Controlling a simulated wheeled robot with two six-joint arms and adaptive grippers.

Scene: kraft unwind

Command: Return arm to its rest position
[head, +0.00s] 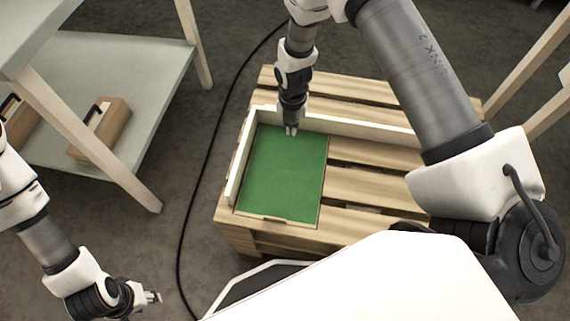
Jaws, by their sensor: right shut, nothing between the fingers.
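My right gripper (291,130) points down over the far part of a green panel (283,170). Its fingers are together with nothing between them. I cannot tell whether the fingertips touch the green surface. My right arm comes in from the right and bends over the pallet (375,190). My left gripper (155,297) is low at the left, over the floor and away from the pallet. It is small and partly hidden in this view, and I cannot make out its finger gap.
Pale raised edges (240,160) border the green panel at its left and far sides. A black cable (196,185) runs along the floor left of the pallet.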

